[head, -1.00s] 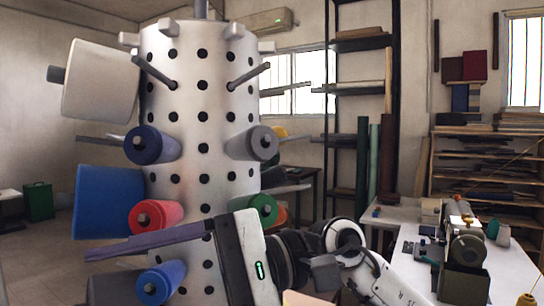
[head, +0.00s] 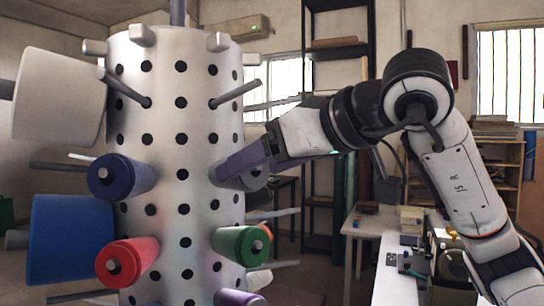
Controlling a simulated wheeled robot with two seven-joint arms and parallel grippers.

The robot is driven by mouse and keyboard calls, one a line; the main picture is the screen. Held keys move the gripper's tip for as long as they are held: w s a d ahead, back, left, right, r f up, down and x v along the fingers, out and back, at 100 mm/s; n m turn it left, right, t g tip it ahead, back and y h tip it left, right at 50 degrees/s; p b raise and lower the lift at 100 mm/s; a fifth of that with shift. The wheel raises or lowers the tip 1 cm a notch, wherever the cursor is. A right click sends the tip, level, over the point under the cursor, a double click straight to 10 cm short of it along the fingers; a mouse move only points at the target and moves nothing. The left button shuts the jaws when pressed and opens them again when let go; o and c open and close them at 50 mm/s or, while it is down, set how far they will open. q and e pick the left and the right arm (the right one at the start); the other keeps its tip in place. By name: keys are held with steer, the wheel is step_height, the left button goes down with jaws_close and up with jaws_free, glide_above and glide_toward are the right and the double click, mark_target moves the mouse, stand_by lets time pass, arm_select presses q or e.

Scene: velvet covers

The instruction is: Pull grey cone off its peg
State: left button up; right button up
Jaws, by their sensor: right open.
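The grey cone (head: 254,180) sits on a peg on the right side of the white perforated column (head: 183,205). Most of the cone is hidden behind my right gripper. My right gripper (head: 236,166) comes in from the right at the cone's height. It is open, with one purple-grey finger lying across the near side of the cone. The other finger is hidden, so I cannot tell whether it touches the cone. My left gripper is not in view.
A navy cone (head: 121,176), a red cone (head: 127,261) and a green cone (head: 240,246) sit on nearby pegs. Large white (head: 58,98) and blue (head: 72,239) cones are at the left. A bare peg (head: 235,94) sticks out above the gripper. A workbench (head: 392,284) stands at the right.

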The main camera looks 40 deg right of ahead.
steer(key=x, duration=0.6)
steer(key=shift+w+a+f+p, duration=0.1)
steer(key=shift+w+f+p, duration=0.1)
steer(key=shift+w+p, duration=0.1)
steer(key=shift+s, duration=0.1)
steer(key=c, duration=1.1)
steer(key=shift+s+r, duration=0.3)
steer(key=shift+s, duration=0.05)
steer(key=shift+s+f+v, duration=0.1)
steer(key=shift+f+v, duration=0.15)
steer(key=shift+v, duration=0.95)
steer(key=shift+s+f+v, duration=0.1)
steer(key=shift+f+v, duration=0.15)
steer(key=shift+v, duration=0.95)
steer(key=shift+s+f+v, duration=0.1)
steer(key=shift+f+v, duration=0.15)
steer(key=shift+v, duration=1)
steer(key=v, duration=0.2)
steer(key=f+v, duration=0.1)
steer(key=v, duration=0.1)
steer(key=p+v, duration=0.1)
steer(key=v, duration=0.2)
steer(key=shift+s+d+f, duration=0.2)
steer(key=shift+s+d, duration=0.05)
steer(key=shift+s, duration=0.15)
